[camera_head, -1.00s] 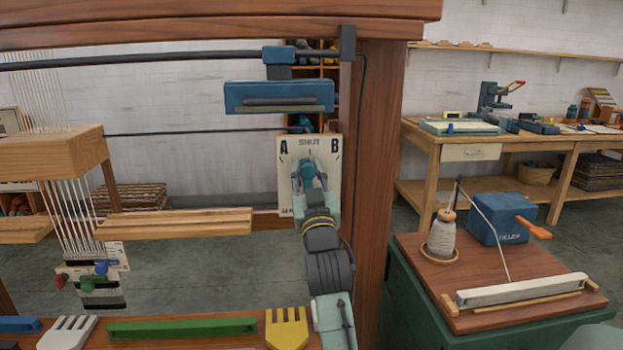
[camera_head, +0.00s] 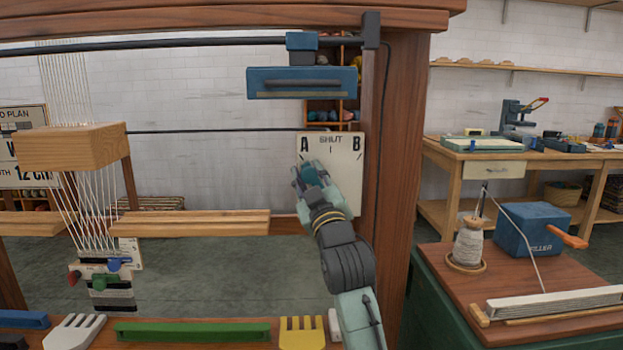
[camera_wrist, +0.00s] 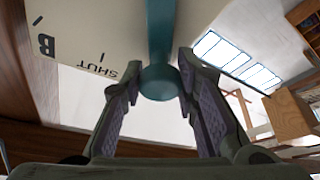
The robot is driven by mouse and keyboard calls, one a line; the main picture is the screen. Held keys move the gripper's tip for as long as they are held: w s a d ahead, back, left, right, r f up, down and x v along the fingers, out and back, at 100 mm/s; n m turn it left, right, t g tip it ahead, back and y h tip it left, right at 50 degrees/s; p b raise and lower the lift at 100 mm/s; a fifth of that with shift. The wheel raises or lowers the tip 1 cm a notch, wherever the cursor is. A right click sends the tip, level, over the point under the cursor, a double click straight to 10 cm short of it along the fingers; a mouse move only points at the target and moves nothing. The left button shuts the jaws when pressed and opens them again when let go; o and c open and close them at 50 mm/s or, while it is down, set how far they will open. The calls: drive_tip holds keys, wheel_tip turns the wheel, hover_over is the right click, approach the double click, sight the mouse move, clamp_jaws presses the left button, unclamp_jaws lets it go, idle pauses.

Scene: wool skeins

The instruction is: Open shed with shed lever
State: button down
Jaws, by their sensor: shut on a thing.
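The shed lever has a teal round knob (camera_wrist: 159,82) and a teal bar (camera_wrist: 160,30), seen in the wrist view. My gripper (camera_wrist: 157,90) is shut on the knob, with a fingertip at each side of it. In the head view my gripper (camera_head: 308,174) lies in front of the pale lever plate (camera_head: 341,180), left of its middle and below the letter A. The plate is marked A, SHUT and B from left to right. My fingers hide most of the lever there. White warp threads (camera_head: 97,195) hang at the left below a wooden block (camera_head: 72,147).
The loom's right post (camera_head: 388,130) stands close beside the plate. Combs and a green bar (camera_head: 190,331) lie on the front beam. A blue winder box (camera_head: 541,229) and a thread cone (camera_head: 467,245) stand on a side table at the right.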

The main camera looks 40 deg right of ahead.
drive_tip(key=c, duration=1.2)
unclamp_jaws()
drive_tip(key=v, duration=1.2)
